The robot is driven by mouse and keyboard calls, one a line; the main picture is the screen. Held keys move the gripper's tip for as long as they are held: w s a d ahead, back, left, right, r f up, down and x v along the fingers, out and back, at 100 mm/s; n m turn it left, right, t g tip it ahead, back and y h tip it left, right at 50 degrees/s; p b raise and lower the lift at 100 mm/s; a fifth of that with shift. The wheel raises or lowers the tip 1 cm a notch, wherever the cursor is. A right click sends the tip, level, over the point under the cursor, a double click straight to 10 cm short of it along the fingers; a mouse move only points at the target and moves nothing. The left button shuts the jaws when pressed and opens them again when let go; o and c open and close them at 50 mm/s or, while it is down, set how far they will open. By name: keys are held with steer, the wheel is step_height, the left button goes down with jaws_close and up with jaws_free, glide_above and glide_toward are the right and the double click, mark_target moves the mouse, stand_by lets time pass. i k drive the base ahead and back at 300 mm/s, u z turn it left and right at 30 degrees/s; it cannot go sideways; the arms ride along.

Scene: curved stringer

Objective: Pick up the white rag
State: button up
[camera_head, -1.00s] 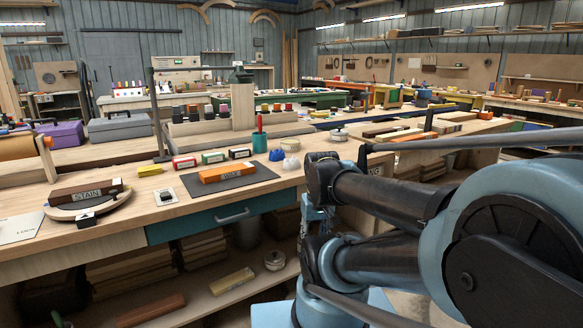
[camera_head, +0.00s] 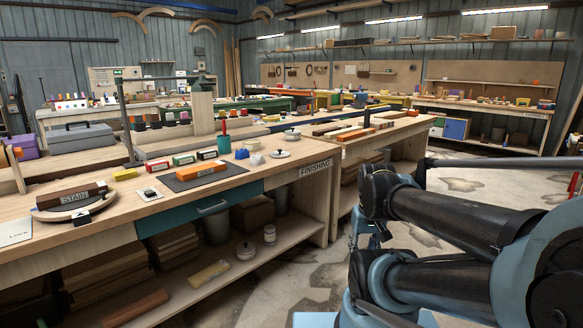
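A small, pale, crumpled shape that looks like the white rag (camera_head: 252,145) lies on the finishing bench (camera_head: 120,205). A blue crumpled piece (camera_head: 242,154) and another pale, bluish lump (camera_head: 257,160) lie close to it. They are too small for me to be sure which are rags. My dark and blue arm links fill the right side of the view, to the right of the bench. My gripper itself is not visible.
A dark mat (camera_head: 232,173) with an orange block (camera_head: 199,173), a green cup (camera_head: 223,144) and a round-lidded dish (camera_head: 280,153) are near the rags. A grey toolbox (camera_head: 78,140) stands at the left. Open floor (camera_head: 455,205) lies right of the bench.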

mark_target(259, 159)
steer(key=u, duration=0.2)
steer(key=k, duration=0.2)
steer(key=z, duration=1)
steer(key=i, duration=1.1)
steer(key=u, duration=0.65)
steer(key=i, duration=1.05)
steer(key=u, duration=0.6)
